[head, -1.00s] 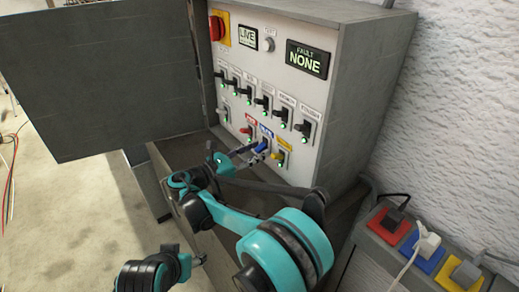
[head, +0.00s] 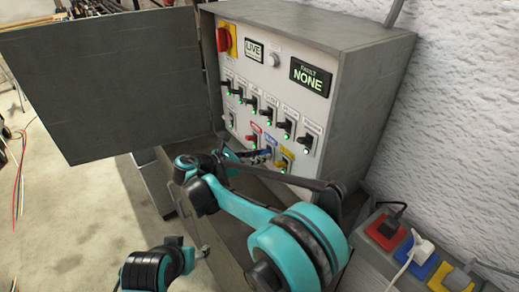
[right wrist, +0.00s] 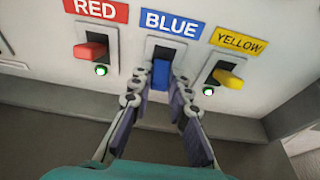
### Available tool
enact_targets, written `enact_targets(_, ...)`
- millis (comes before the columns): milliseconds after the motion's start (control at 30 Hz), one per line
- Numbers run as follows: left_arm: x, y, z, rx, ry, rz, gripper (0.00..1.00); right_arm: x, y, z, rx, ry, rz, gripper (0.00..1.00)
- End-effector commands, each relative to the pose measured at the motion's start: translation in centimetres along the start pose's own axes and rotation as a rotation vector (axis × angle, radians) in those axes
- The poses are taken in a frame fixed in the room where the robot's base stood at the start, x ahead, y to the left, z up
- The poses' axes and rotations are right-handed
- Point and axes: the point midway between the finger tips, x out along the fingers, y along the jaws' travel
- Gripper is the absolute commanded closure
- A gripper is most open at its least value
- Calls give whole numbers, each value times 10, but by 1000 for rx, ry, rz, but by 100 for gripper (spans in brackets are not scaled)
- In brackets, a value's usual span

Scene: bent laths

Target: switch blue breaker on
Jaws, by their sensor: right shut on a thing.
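The blue breaker (head: 268,152) is in the lower row of the grey panel, between the red and yellow breakers. In the right wrist view its blue lever (right wrist: 160,76) sits low on a dark plate under the BLUE label (right wrist: 170,24). My right gripper (right wrist: 160,92) is shut on this lever, one finger on each side. It also shows at the panel in the head view (head: 256,155). No lit lamp shows at the blue breaker; the fingers may hide it. My left gripper (head: 203,252) shows partly at the lower left, away from the panel; its jaws are unclear.
The red breaker (right wrist: 90,51) and yellow breaker (right wrist: 228,79) are close on either side, with green lamps lit. The fault display (head: 311,77) reads NONE. The cabinet door (head: 100,80) stands open at left. Coloured sockets with plugs (head: 415,250) are at lower right.

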Motion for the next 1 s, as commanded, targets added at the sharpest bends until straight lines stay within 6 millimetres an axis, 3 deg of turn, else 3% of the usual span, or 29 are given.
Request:
enact_targets(100, -22, 0, -16, 0, 0, 0, 42, -2, -1, 13, 1, 110, -3, 100)
enact_targets(400, -52, 0, -37, 0, 0, 0, 42, -2, -1, 21, 2, 363, -4, 100)
enact_targets(1000, -73, 0, -52, 0, 0, 0, 42, 0, 0, 24, 1, 592, -2, 100)
